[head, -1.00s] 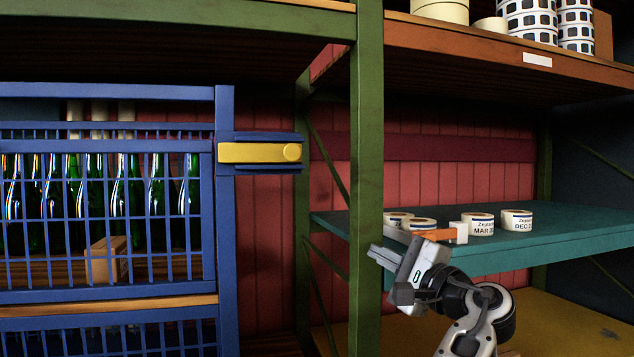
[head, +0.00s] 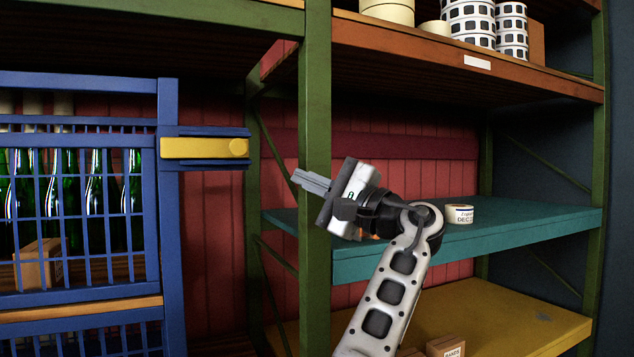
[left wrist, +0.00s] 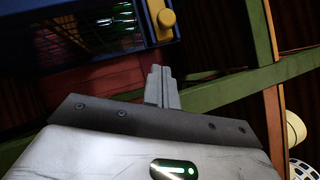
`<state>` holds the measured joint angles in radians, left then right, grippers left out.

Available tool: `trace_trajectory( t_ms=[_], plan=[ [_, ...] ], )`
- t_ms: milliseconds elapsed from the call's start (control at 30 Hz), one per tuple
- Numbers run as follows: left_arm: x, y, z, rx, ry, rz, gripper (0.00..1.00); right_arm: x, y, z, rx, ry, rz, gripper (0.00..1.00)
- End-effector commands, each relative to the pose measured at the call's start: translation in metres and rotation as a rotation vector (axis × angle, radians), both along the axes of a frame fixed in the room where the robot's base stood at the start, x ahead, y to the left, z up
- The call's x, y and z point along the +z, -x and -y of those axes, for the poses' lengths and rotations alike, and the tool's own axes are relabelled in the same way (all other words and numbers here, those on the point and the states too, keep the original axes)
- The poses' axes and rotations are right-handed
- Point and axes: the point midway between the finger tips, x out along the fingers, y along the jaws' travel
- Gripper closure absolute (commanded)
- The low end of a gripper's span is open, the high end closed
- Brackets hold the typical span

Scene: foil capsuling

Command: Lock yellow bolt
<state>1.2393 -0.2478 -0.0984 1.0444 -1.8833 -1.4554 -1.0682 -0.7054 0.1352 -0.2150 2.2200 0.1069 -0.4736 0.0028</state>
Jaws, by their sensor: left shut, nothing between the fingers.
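The yellow bolt (head: 205,148) is a flat bar lying horizontally in a blue bracket (head: 215,163) that juts right from the blue cage's corner post (head: 170,215). A round knob shows at its right end. In the left wrist view, part of the yellow bolt (left wrist: 163,16) shows at the top, beyond the fingertips. My left gripper (head: 299,179) is shut and empty. It is to the right of the bolt and a little lower in the head view, apart from it, in front of the green upright. Its closed fingers (left wrist: 160,72) point toward the bolt. My right gripper is not in view.
The cage holds green bottles (head: 70,200) and a cardboard box (head: 40,262). A green upright (head: 315,90) stands behind my gripper. A teal shelf (head: 520,230) with a label roll (head: 459,214) is to the right. Open space lies between bolt and upright.

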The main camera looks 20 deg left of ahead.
Motion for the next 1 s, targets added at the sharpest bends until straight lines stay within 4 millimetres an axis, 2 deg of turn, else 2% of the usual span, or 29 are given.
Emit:
trace_trajectory(
  t_ms=[33,200,400,600,1000],
  plan=[
    [0.006,-0.001,-0.012,0.005,0.002,0.001,1.0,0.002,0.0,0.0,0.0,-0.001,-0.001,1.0],
    [0.017,-0.006,-0.046,0.002,0.001,0.002,1.0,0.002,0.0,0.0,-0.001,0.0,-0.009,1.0],
    [0.029,0.008,-0.067,-0.001,0.001,0.004,1.0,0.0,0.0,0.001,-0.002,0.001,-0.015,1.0],
    [0.034,0.015,-0.076,-0.001,0.002,-0.001,1.0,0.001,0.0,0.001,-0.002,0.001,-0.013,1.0],
    [0.035,0.016,-0.08,0.0,0.001,0.0,1.0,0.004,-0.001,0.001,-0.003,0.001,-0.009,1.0]
  ],
)
